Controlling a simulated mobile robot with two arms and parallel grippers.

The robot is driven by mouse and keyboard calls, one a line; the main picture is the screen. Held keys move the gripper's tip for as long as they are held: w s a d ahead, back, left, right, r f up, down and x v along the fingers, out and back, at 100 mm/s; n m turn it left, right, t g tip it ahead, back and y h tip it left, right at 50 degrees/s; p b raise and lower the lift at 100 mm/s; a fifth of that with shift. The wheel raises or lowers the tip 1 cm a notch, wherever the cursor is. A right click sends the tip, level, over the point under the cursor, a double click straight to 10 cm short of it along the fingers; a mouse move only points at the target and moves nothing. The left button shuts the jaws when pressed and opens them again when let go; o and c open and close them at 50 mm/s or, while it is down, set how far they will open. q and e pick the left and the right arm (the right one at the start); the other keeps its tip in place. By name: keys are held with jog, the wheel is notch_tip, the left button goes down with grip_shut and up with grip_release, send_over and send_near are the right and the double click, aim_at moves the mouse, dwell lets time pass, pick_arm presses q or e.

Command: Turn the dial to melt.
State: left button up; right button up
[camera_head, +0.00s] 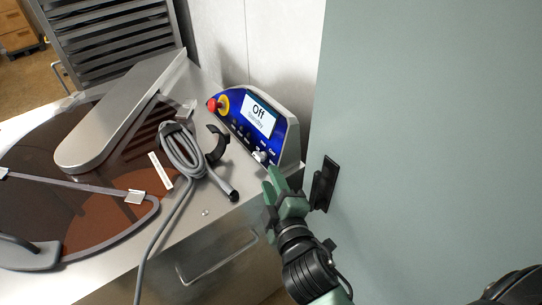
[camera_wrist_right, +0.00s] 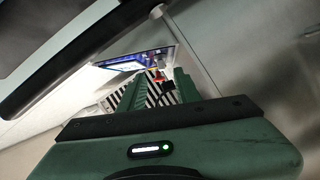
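The control panel (camera_head: 258,118) is a blue-faced box on the machine's right end, its screen (camera_head: 259,115) reading "Off". A small pale dial (camera_head: 261,156) sits at the panel's lower right; its pointer direction is too small to tell. My right gripper (camera_head: 272,182) has green fingers and is just below and right of the dial, apart from it. In the right wrist view, the two fingers (camera_wrist_right: 158,88) are spread with a gap between them and nothing held. The panel (camera_wrist_right: 135,60) shows beyond the fingertips there. My left gripper is not in view.
A red emergency button on a yellow collar (camera_head: 217,104) is at the panel's upper left. A coiled grey cable (camera_head: 182,150) and a black hook (camera_head: 217,145) lie left of the panel. A grey-green door or wall (camera_head: 430,120) with a black handle (camera_head: 324,184) stands close on the right.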

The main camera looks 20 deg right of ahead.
aim_at(260, 161)
jog(key=w, duration=0.1)
jog(key=w+a+p, duration=0.1)
jog(key=w, duration=0.1)
jog(key=shift+w+a+r+p, duration=0.1)
jog(key=shift+a+p, duration=0.05)
jog(key=shift+p, duration=0.15)
jog(key=w, duration=0.2)
jog(key=w+f+p, duration=0.1)
jog(key=shift+w+d, duration=0.25)
jog(key=shift+w, duration=0.2)
jog(key=shift+a, duration=0.1)
jog(key=shift+f, duration=0.1)
grip_shut()
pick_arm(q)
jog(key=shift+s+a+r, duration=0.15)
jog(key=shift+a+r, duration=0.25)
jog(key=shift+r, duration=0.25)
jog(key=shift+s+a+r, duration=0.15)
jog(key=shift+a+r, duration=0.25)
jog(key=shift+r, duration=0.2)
